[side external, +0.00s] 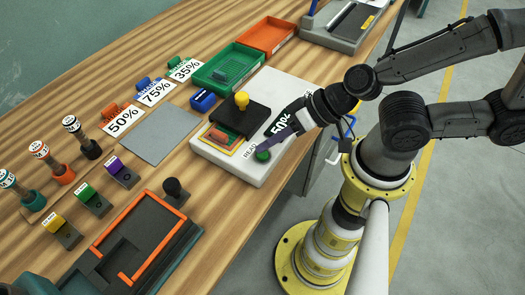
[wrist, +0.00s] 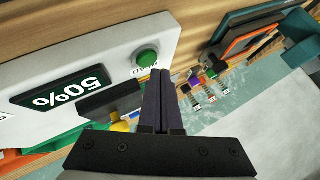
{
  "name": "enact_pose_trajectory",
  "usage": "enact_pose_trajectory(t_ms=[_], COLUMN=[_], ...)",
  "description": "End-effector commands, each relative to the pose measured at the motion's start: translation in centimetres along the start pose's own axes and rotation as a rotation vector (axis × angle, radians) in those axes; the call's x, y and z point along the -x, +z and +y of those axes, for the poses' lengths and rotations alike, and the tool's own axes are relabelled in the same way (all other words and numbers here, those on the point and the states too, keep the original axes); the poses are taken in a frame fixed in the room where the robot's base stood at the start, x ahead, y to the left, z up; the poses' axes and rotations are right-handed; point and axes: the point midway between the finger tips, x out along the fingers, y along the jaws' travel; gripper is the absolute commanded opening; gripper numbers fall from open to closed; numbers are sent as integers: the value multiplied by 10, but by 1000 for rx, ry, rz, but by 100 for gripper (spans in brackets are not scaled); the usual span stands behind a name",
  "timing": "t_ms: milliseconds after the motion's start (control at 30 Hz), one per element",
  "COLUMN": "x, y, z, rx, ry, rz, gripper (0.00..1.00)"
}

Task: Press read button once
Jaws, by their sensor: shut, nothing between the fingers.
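The green read button (side external: 262,156) sits near the front corner of a white device (side external: 245,172), beside the printed word READ. It also shows as a round green cap in the wrist view (wrist: 146,57). The device's dark display reads 50% (wrist: 62,90). My gripper (side external: 264,148) has its dark purple fingers shut together with nothing between them. In the wrist view the fingertips (wrist: 160,73) appear just beside and below the button. In the side view they overlap its upper edge. I cannot tell whether they touch it or whether it is pushed down.
A black block with a yellow knob (side external: 241,100) stands on the device behind my gripper. A green tray (side external: 224,66), an orange tray (side external: 267,35), percentage-labelled clips, stamps and an orange-edged black frame (side external: 143,250) lie around. A grey plate (side external: 158,134) lies left of the device.

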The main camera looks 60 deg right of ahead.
Motion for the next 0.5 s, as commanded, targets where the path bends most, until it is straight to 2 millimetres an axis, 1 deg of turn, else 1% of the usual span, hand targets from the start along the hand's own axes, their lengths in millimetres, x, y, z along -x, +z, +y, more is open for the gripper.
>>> enact_pose_trajectory(t_ms=[367, 500], x=[2, 6], y=[-2, -4], z=[-2, -4], rx=[0, 0], ry=[0, -1], rz=[1, 1], gripper=[0, 0])
